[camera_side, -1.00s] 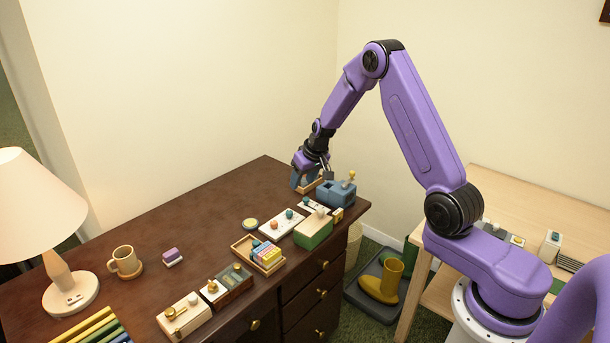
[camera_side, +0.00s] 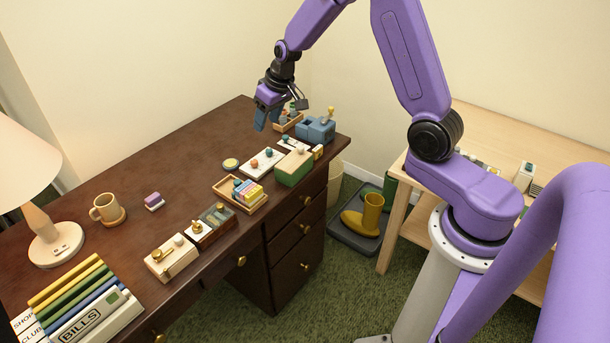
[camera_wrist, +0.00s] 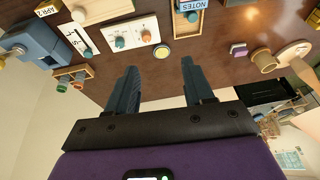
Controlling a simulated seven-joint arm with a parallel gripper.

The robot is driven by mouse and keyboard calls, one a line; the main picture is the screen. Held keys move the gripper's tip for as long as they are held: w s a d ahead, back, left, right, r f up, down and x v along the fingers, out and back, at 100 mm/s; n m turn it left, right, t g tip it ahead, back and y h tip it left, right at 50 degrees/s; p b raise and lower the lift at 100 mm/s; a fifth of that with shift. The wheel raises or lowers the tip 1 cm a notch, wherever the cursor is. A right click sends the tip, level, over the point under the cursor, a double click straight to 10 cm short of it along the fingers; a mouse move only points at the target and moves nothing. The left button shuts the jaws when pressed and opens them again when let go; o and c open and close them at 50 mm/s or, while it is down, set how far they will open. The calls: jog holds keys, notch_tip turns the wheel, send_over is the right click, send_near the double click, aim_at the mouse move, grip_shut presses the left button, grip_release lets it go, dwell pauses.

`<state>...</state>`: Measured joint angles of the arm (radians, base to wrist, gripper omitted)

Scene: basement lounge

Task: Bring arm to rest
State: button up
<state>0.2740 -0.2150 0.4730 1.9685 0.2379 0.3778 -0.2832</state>
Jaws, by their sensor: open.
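My gripper (camera_side: 267,112) hangs above the far end of the dark wooden desk (camera_side: 170,150), fingers pointing down. In the wrist view its two blue-grey fingers (camera_wrist: 160,85) are spread apart with nothing between them. A small wooden tray (camera_side: 288,124) with little coloured-top items stands just right of and behind the gripper in the side view, and the gripper is apart from it. My arm reaches over from the right, its upper bend cut off by the top of the side view.
A blue box (camera_side: 316,131), a white board with knobs (camera_side: 262,161), a green box (camera_side: 293,168) and a block tray (camera_side: 240,196) line the desk's right edge. A mug (camera_side: 106,209) and lamp (camera_side: 50,240) stand left. The desk's back middle is clear.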

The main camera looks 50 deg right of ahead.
jog(key=s+a+r+n+g+y, duration=0.1)
jog(key=s+a+r+n, duration=0.2)
jog(key=s+a, duration=0.4)
jog(key=s+a+r+n+g, duration=0.1)
jog(key=s+a+r+n, duration=0.2)
jog(key=s+a, duration=0.45)
jog(key=s+d+r+n+g, duration=0.1)
jog(key=s+d+n, duration=0.1)
jog(key=s, duration=0.9)
jog(key=s+d+r+n+h, duration=0.1)
jog(key=s+d+n, duration=0.2)
jog(key=s, duration=0.9)
jog(key=shift+s+n+g, duration=0.25)
jog(key=shift+n+g, duration=0.15)
jog(key=shift+n, duration=0.3)
